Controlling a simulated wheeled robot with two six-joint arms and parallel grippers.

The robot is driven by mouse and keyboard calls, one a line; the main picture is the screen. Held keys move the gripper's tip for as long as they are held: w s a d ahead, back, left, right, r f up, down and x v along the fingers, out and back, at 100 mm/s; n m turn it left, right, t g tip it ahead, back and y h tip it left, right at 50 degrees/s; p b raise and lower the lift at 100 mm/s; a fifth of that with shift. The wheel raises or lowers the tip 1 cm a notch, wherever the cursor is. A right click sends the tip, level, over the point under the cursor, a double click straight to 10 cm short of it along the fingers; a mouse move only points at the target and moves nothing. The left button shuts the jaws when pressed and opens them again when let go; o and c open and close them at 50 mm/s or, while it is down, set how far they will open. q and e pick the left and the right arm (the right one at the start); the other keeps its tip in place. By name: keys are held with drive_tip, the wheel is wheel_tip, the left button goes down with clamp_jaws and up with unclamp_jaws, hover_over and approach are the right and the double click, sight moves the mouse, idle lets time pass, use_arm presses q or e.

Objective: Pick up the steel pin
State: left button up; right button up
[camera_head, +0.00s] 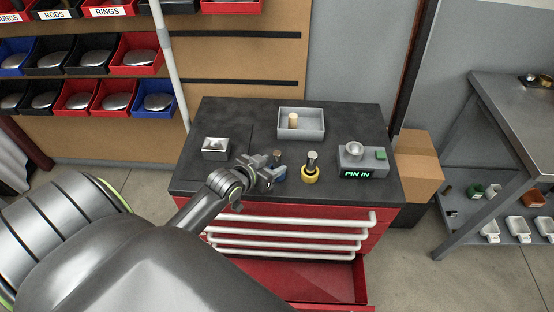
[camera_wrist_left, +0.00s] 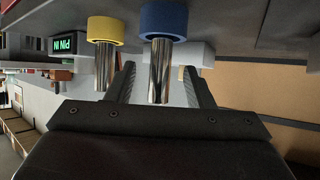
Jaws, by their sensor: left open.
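Two upright pins stand in round holders on the dark cabinet top (camera_head: 345,122). The one in the yellow holder (camera_head: 310,177) is a shiny steel pin (camera_head: 312,158); it also shows in the left wrist view (camera_wrist_left: 105,66). The one in the blue holder (camera_wrist_left: 163,20) looks steel in the left wrist view (camera_wrist_left: 160,75), but its top looks brownish in the head view (camera_head: 277,153). My left gripper (camera_head: 273,167) is open, with its fingers on either side of the blue-holder pin and gaps visible. The gripper partly hides that pin in the head view. My right gripper is out of view.
A grey tray (camera_head: 315,134) holding a tan cylinder (camera_head: 293,120) stands behind. A device reading "PIN IN" (camera_head: 350,165) with a small cup stands at right. A small metal box (camera_head: 215,154) is at left. Cabinet handles (camera_head: 290,221) run along the front.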

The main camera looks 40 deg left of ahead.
sight(280, 160)
use_arm(q)
drive_tip(key=shift+x, duration=2.65)
drive_tip(key=shift+r, duration=0.1)
drive_tip(key=shift+w, duration=0.1)
clamp_jaws()
